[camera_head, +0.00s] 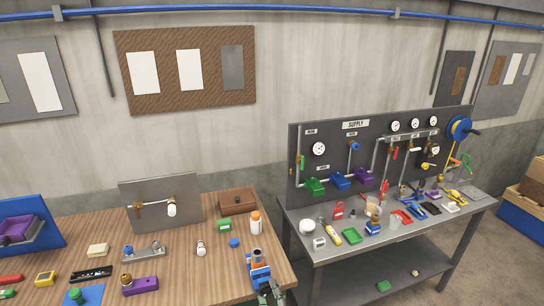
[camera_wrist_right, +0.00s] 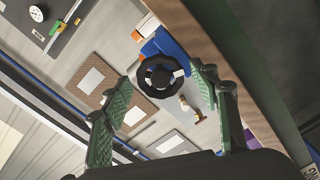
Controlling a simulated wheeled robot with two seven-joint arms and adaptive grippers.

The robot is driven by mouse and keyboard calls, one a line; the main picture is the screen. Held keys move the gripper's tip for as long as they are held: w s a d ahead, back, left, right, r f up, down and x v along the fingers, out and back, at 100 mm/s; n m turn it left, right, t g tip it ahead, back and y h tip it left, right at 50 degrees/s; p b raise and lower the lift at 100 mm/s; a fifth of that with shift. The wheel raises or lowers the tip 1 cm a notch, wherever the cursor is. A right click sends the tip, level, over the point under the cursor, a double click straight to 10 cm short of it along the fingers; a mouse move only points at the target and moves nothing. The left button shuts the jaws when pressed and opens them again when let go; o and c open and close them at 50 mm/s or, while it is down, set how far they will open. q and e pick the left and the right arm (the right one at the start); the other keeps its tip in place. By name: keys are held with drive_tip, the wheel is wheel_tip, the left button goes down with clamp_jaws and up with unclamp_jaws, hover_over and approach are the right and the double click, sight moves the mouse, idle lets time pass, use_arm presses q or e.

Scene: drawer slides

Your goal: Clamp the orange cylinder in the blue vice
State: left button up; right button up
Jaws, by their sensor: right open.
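The blue vice (camera_head: 259,273) stands at the front right of the wooden table in the head view. A small orange part shows at the vice's jaws; it is too small to tell whether it is the orange cylinder or how it sits. In the right wrist view the vice's blue body (camera_wrist_right: 168,43) shows behind its black handwheel (camera_wrist_right: 160,76). My right gripper (camera_head: 268,292) is at the near side of the vice. Its green fingers are open, and the wheel appears between them in the right wrist view (camera_wrist_right: 160,105); contact cannot be told. My left gripper is not in view.
A white bottle with an orange cap (camera_head: 256,223) stands just behind the vice. A green box (camera_head: 225,225), a blue cap (camera_head: 234,243) and a brown box (camera_head: 238,201) are nearby. The grey supply bench (camera_head: 330,257) stands to the right.

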drive_tip(key=n, duration=0.3)
drive_tip(key=shift+r+n+p, duration=0.15)
drive_tip(key=shift+n+p, duration=0.15)
drive_tip(key=shift+n, duration=0.1)
drive_tip(key=n+p, duration=0.2)
drive_tip(key=n, duration=0.4)
drive_tip(key=shift+r+n, duration=0.15)
drive_tip(key=shift+n, duration=0.25)
drive_tip(key=shift+n+p, duration=0.3)
drive_tip(key=shift+n, duration=0.6)
drive_tip(key=shift+f, duration=0.4)
drive_tip(key=shift+f+b, duration=0.1)
drive_tip(key=shift+b, duration=0.25)
